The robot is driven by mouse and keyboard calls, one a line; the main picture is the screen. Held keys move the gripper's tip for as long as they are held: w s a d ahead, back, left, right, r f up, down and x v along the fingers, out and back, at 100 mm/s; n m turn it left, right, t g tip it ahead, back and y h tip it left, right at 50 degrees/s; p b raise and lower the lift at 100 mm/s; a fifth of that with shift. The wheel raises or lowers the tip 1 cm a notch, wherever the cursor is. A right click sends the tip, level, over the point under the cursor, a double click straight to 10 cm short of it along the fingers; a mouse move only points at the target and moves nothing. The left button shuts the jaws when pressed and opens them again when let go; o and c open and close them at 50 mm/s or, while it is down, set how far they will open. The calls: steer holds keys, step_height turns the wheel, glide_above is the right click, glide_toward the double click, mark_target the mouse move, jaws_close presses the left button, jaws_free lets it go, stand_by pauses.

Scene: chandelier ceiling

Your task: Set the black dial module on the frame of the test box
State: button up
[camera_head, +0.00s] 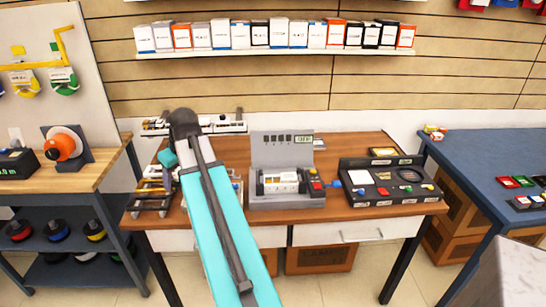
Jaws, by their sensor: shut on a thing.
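My teal arm (222,225) reaches up across the left part of the wooden table. Its dark elbow (184,122) is at the top. My gripper is hidden behind the arm, so its fingers and anything in them do not show. A grey box with an upright back panel and small display (282,150), likely the test box, stands mid-table. It holds white blocks (283,182) and a red button at its right. I cannot make out a black dial module for certain.
A black panel (372,198) with coloured buttons and a dark ring lies right of the grey box. A rack (153,190) stands at the table's left end. Rail-mounted parts (228,126) lie at the back. Side tables flank both ends. Bare wood (335,204) shows between box and panel.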

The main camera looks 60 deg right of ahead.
steer(key=shift+m, duration=0.3)
steer(key=s+d, duration=0.6)
steer(key=d, duration=0.2)
steer(key=s+d+p, duration=0.1)
steer(key=s+d, duration=0.6)
steer(key=d, duration=0.2)
steer(key=s+d, duration=0.7)
steer(key=d, duration=0.1)
steer(key=shift+d+f+p, duration=0.15)
steer(key=shift+d+p, duration=0.2)
steer(key=shift+f, duration=0.1)
steer(key=shift+f+b, duration=0.9)
steer(key=shift+f, duration=0.45)
steer(key=shift+s+r+n+p, duration=0.1)
steer(key=shift+s+n+p, duration=0.05)
steer(key=shift+n+p, duration=0.2)
steer(key=shift+f+b, duration=0.5)
steer(key=shift+f, duration=1.05)
stand_by(0.9)
steer(key=o, duration=1.1)
steer(key=shift+o, duration=0.2)
